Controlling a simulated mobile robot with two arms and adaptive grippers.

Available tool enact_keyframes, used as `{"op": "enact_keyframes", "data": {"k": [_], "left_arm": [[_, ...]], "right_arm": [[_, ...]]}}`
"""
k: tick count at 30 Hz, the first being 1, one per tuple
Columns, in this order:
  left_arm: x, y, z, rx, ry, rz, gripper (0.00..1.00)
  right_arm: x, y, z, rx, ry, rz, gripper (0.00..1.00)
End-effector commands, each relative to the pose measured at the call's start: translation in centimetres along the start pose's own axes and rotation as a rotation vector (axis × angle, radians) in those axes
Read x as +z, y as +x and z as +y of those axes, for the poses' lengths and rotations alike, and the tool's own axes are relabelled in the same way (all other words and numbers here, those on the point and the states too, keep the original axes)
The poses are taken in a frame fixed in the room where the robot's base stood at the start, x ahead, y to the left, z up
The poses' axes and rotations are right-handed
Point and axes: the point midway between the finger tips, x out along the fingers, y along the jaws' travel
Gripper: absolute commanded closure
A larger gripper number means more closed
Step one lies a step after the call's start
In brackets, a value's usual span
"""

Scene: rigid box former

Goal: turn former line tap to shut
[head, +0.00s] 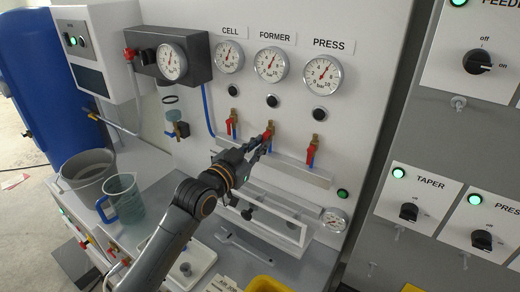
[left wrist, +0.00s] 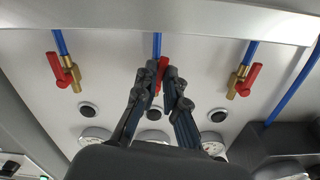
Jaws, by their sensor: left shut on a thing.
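The former line tap is the middle one on the white panel, under the FORMER gauge (head: 271,63). Its red handle (head: 267,135) shows at my left gripper's tips (head: 263,143). In the left wrist view the same red handle (left wrist: 162,70) sits between the two dark fingers (left wrist: 164,82), close to in line with the blue pipe (left wrist: 157,45). My left gripper is shut on this handle. The fingers hide part of the handle and most of the brass body. My right gripper is in neither view.
The cell tap (head: 230,126) and the press tap (head: 311,153), both red-handled, flank the former tap. A ledge rail (head: 300,174) runs just below. A bucket (head: 88,170) and blue jug (head: 124,198) stand at left. A grey cabinet with switches (head: 440,160) is at right.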

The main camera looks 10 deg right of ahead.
Motion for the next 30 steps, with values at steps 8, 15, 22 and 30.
{"op": "enact_keyframes", "data": {"k": [8,15,22,30], "left_arm": [[0.0,0.0,-0.6,-0.001,0.266,0.001,1.0],[-0.3,0.0,-1.1,-0.001,0.494,0.0,1.0],[-0.7,0.0,-1.5,-0.001,0.711,0.0,1.0],[-1.1,0.0,-1.8,0.0,0.964,-0.001,1.0]], "right_arm": [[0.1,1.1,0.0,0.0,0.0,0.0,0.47],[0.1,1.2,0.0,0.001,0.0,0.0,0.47],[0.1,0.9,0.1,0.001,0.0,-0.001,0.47],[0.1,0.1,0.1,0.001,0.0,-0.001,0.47]]}}
